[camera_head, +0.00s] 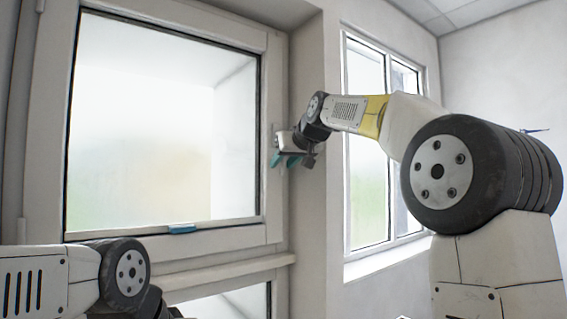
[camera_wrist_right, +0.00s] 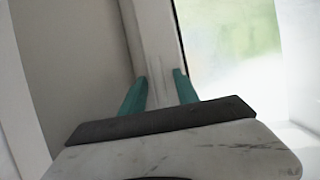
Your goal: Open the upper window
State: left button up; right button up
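The upper window (camera_head: 160,130) fills the left of the head view, a large pane in a white frame, and looks shut.
A small blue piece (camera_head: 182,229) is on the window's lower rail. A lower window (camera_head: 225,300) lies beneath a ledge (camera_head: 215,272). Another window (camera_head: 367,150) is in the wall at right, behind my right arm. A wall corner stands close right of the gripper.

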jog(key=shift+c, duration=0.3)
grip_shut()
dwell(1.1)
